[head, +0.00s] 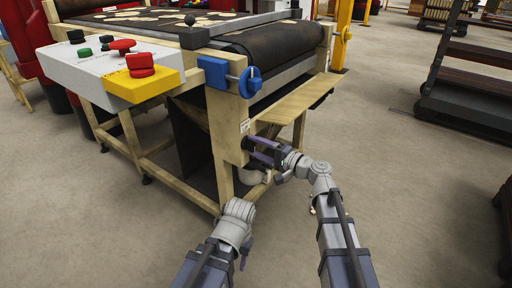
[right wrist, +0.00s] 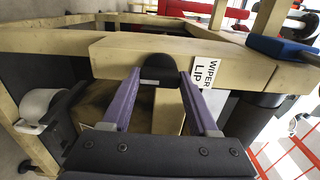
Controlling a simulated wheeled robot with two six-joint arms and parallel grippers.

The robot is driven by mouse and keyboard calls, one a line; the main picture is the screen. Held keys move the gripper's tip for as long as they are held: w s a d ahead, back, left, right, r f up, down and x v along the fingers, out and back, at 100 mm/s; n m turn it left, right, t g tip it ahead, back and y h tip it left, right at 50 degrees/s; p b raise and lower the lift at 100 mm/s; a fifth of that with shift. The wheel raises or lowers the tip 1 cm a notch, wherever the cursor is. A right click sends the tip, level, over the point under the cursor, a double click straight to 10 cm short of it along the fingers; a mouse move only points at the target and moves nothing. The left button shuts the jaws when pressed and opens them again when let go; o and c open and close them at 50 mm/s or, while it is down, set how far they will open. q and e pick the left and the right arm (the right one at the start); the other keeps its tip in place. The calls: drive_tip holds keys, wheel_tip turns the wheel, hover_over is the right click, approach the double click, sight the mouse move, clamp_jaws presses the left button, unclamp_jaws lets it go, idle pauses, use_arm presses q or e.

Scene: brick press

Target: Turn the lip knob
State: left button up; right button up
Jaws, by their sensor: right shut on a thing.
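The lip knob (head: 248,143) is a small black knob on the beige post at the near end of the press. It also shows in the right wrist view (right wrist: 160,69), beside a white label (right wrist: 207,73) reading "WIPER LIP". My right gripper (head: 258,149) reaches it from the right, its two purple fingers (right wrist: 158,88) on either side of the knob and shut on it. The fingers hide part of the knob's sides. My left arm shows low in the middle of the head view; its gripper (head: 246,246) is mostly hidden behind its wrist, away from the press.
A blue handwheel (head: 249,82) sits above the knob. A sloping beige board (head: 292,101) juts out over my right gripper. A grey control panel (head: 95,70) with coloured buttons and a red knob on a yellow box (head: 141,84) is at the left. Open floor lies to the right.

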drive_tip(key=o, duration=1.4)
drive_tip(key=v, duration=0.8)
